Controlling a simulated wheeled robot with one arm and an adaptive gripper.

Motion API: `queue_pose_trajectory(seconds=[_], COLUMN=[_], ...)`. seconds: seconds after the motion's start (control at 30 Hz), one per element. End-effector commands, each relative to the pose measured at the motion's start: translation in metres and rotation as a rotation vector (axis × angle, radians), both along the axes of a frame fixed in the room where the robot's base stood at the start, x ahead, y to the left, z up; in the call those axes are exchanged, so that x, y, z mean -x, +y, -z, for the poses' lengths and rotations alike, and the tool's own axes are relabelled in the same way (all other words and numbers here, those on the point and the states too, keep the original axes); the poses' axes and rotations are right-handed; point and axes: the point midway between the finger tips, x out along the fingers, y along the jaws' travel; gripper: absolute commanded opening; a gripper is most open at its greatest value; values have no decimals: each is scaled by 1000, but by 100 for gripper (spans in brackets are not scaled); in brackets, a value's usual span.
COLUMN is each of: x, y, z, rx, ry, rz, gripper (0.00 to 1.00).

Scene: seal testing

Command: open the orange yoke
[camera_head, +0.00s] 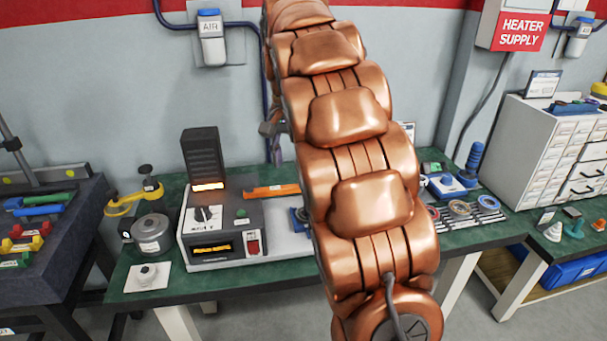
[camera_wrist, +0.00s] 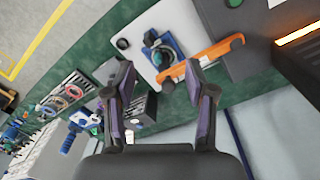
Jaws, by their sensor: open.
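The orange yoke (camera_head: 271,191) is a long bar at the back of the white test base, beside the dark control box; my arm hides what lies to its right.
The control box (camera_head: 220,230) and a black heater tower (camera_head: 202,158) with a glowing slot stand left of the yoke. A metal canister (camera_head: 151,233) is further left. Coloured rings (camera_head: 460,208) and a white drawer cabinet (camera_head: 545,150) are at the right. My arm covers the bench's middle.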

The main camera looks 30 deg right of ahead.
Motion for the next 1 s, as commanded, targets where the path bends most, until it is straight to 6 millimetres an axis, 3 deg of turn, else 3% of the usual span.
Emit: queue_pose_trajectory(seconds=[0.2, 0.43, 0.77, 1.0], x=[-42, -62, -66, -65], y=[-44, -71, -78, -78], z=[10, 17, 24, 44], rx=[5, 1, 0, 1], ry=[-23, -35, -38, -35], rz=[127, 209, 231, 232], gripper=[55, 55, 55, 55])
